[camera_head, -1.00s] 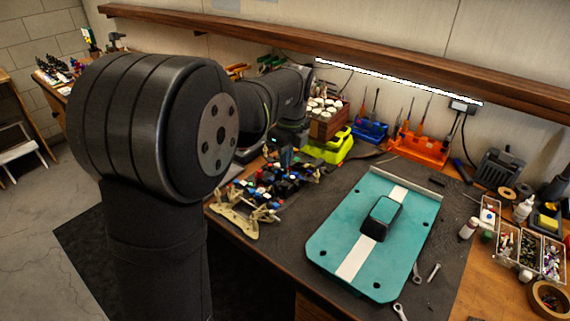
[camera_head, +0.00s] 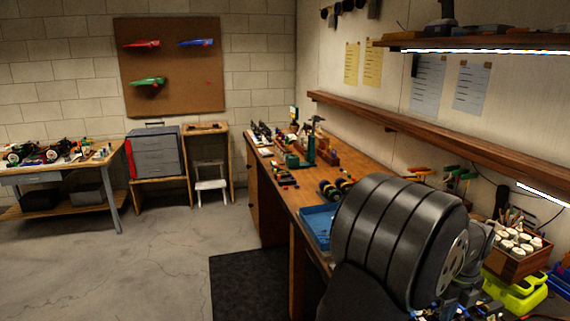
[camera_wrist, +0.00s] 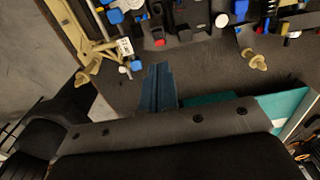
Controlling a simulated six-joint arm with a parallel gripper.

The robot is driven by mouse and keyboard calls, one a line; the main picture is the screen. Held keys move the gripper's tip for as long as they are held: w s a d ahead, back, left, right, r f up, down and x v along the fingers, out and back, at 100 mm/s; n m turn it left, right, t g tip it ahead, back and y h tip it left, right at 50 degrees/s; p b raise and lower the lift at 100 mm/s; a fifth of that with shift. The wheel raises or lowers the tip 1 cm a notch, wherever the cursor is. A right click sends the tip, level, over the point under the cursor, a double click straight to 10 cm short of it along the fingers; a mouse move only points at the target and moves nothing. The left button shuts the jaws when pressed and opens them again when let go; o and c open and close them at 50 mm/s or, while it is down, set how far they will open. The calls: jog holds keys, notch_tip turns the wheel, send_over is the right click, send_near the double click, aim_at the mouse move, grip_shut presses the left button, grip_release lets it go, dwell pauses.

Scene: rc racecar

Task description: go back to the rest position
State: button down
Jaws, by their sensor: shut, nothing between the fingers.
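My gripper (camera_wrist: 158,74) shows in the wrist view as dark blue fingers pressed together, with nothing held. It is over the dark mat (camera_wrist: 215,60). The racecar parts, with a tan frame piece (camera_wrist: 82,28) and several blue and black pieces, lie beyond the fingertips at the top of that view. A teal board (camera_wrist: 283,106) lies partly hidden behind my wrist. In the head view my arm fills the lower right, and my gripper is out of sight there.
In the head view, a blue tray (camera_head: 317,224) lies on the long wooden bench beside my arm. A wooden box of white-capped bottles (camera_head: 520,262) and a yellow-green case (camera_head: 513,295) stand to the right. A wall shelf (camera_head: 430,146) runs above the bench. The left floor is open.

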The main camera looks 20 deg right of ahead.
notch_tip(320, 180, up, 6)
jog(key=shift+r, duration=0.15)
dwell(0.5)
